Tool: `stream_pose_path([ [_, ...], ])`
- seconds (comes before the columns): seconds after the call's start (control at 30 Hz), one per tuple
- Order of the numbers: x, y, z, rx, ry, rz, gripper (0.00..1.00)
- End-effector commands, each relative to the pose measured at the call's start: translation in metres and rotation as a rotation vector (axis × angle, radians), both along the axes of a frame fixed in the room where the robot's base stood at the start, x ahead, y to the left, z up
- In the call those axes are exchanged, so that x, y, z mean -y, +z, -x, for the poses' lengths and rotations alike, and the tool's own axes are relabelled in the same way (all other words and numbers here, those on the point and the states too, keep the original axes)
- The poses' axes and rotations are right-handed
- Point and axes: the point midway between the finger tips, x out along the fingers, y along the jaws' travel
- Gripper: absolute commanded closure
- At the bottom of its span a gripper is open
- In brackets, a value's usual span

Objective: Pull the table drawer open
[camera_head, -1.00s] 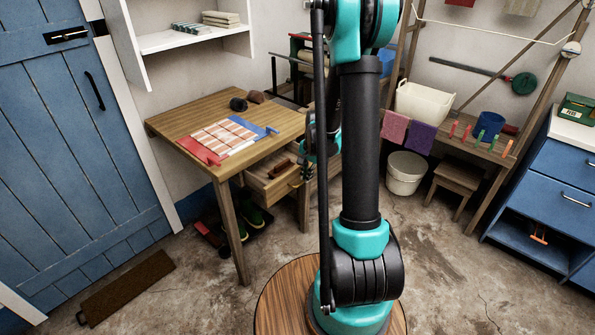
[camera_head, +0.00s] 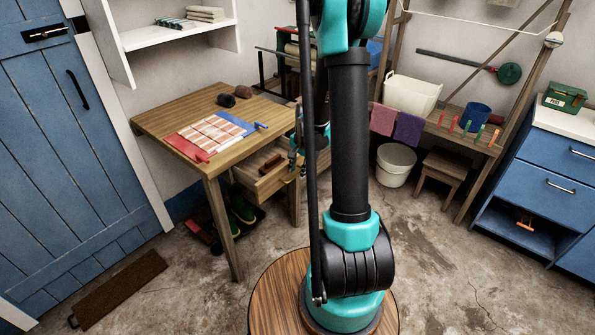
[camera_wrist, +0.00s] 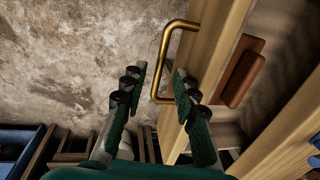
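The wooden table (camera_head: 165,113) has a drawer (camera_head: 262,186) that stands partly open under its right side, with a reddish-brown block (camera_head: 271,163) inside. The drawer's brass handle (camera_wrist: 163,62) shows clearly in the wrist view on the wooden drawer front (camera_wrist: 211,60). My gripper (camera_wrist: 158,86) is open. Its two dark fingers appear on either side of the handle's bar, the right one towards the drawer front. I cannot tell whether either finger touches the handle. In the head view my arm hides part of the gripper.
A checked cloth (camera_head: 212,134) and dark lumps (camera_head: 226,100) lie on the tabletop. Boots (camera_head: 241,208) stand beneath the table. A white bucket (camera_head: 395,164) and a stool (camera_head: 443,172) stand to the right.

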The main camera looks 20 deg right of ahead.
Motion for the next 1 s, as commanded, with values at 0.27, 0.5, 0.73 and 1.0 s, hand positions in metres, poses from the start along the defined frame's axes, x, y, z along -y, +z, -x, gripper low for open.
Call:
stream_pose_path([
  [0.27,0.004,0.038,0.007,0.0,-0.002,0.0,0.71],
  [0.5,0.009,0.077,0.012,0.0,-0.001,0.0,0.71],
  [0.73,0.011,0.104,0.016,0.0,0.0,0.0,0.71],
  [1.0,0.012,0.112,0.018,0.0,0.0,0.0,0.71],
])
